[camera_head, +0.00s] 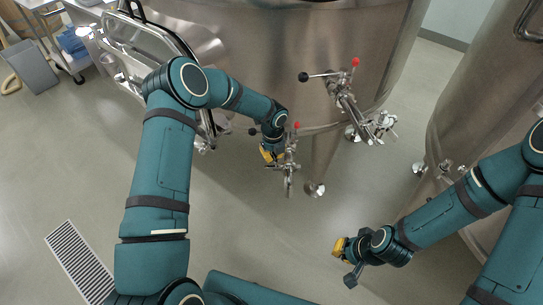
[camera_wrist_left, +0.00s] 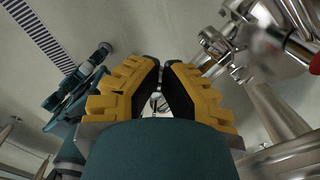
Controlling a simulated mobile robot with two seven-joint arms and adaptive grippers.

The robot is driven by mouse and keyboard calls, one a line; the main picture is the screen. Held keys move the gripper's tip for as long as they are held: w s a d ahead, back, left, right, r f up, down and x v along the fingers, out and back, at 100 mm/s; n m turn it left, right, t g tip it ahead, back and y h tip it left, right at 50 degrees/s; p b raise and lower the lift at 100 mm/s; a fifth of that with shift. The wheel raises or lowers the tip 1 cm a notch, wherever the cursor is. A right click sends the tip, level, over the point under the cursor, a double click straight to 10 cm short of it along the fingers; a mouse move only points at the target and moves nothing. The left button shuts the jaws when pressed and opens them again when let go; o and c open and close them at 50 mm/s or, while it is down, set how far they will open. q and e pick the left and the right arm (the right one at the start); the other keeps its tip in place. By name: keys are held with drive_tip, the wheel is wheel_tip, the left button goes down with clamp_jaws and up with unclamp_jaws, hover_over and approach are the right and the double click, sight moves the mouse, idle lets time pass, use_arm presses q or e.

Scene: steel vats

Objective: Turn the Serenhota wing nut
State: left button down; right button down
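The left gripper (camera_head: 270,154) is beside a steel valve fitting (camera_head: 290,168) with a red-knobbed handle, low on the middle vat. In the left wrist view its yellow, black-padded fingers (camera_wrist_left: 162,68) stand apart with a narrow gap. A small bright metal piece (camera_wrist_left: 157,101) shows in the gap; I cannot tell whether it is between the pads or beyond them. Steel clamp parts (camera_wrist_left: 255,45) are just right of the fingers. I cannot make out the Serenhota label or which part is its wing nut. The right gripper (camera_head: 344,262) hangs over the floor, away from the fittings.
A second valve (camera_head: 345,95) with black and red knobs projects from the middle vat (camera_head: 290,50). Another vat (camera_head: 480,100) stands at right. An open hatch (camera_head: 150,40) is at upper left. A floor grate (camera_head: 78,262) lies at lower left. The floor between is clear.

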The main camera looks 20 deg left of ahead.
use_arm(q)
drive_tip(key=shift+w+d+m, duration=0.1)
drive_tip(key=shift+d+m, duration=0.1)
drive_tip(key=shift+m, duration=0.8)
drive_tip(key=c, duration=1.1)
unclamp_jaws()
wheel_tip(320, 180, up, 12)
drive_tip(key=shift+f, duration=0.1)
